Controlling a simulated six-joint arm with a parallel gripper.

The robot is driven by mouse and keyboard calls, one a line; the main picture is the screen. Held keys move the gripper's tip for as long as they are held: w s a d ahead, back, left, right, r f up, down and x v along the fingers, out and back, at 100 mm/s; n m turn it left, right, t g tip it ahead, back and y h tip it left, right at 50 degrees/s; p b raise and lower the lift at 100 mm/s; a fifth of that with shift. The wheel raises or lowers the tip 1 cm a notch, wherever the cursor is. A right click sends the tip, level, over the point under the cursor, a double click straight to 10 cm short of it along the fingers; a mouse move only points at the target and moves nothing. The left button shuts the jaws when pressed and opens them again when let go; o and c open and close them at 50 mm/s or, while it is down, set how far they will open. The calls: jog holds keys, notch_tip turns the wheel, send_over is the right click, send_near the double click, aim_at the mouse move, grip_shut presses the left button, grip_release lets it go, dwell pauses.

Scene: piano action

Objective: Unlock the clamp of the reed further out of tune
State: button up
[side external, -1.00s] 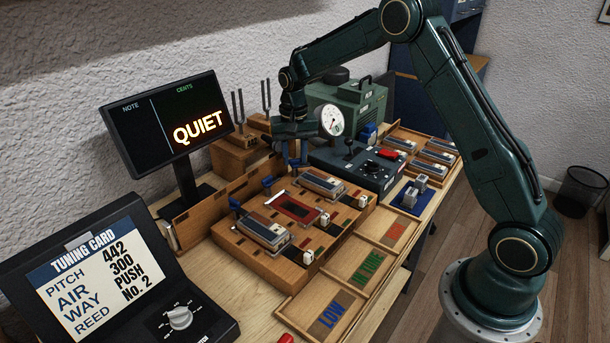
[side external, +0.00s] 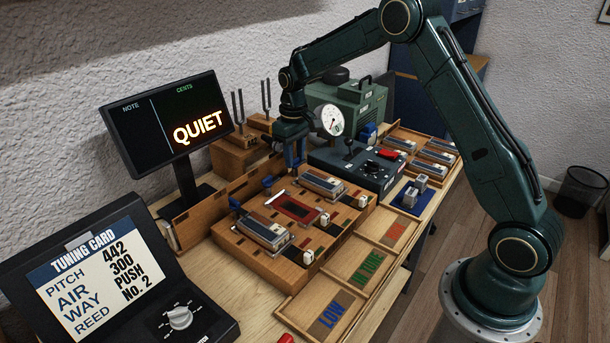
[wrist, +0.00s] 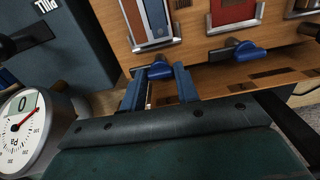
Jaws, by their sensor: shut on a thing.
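The wooden reed bench (side external: 240,245) holds a near reed (side external: 264,232), a far reed (side external: 322,183) and a red-framed place (side external: 295,208) between them. Blue clamp levers stand along its back: a near lever (side external: 237,205), a middle lever (side external: 268,182) and a far lever (wrist: 160,70). My gripper (side external: 296,160) is down at the back of the far reed, shut on the far lever. In the wrist view its blue fingers (wrist: 160,82) flank this lever; the middle lever (wrist: 238,52) is to the right, apart. The fingers partly hide the far lever in the side view.
The meter (side external: 165,125) reads QUIET. The tuning card (side external: 95,270) reads 442, 300, PUSH, No. 2. A gauge (side external: 332,121) and blower box (side external: 360,105) stand close behind my gripper. Trays including LOW (side external: 330,312) lie in front; a reed rack (side external: 425,150) is at right.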

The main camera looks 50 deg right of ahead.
dwell(0.3)
jog(key=o, duration=1)
notch_tip(320, 180, up, 14)
jog(key=shift+f, duration=0.1)
dwell(0.3)
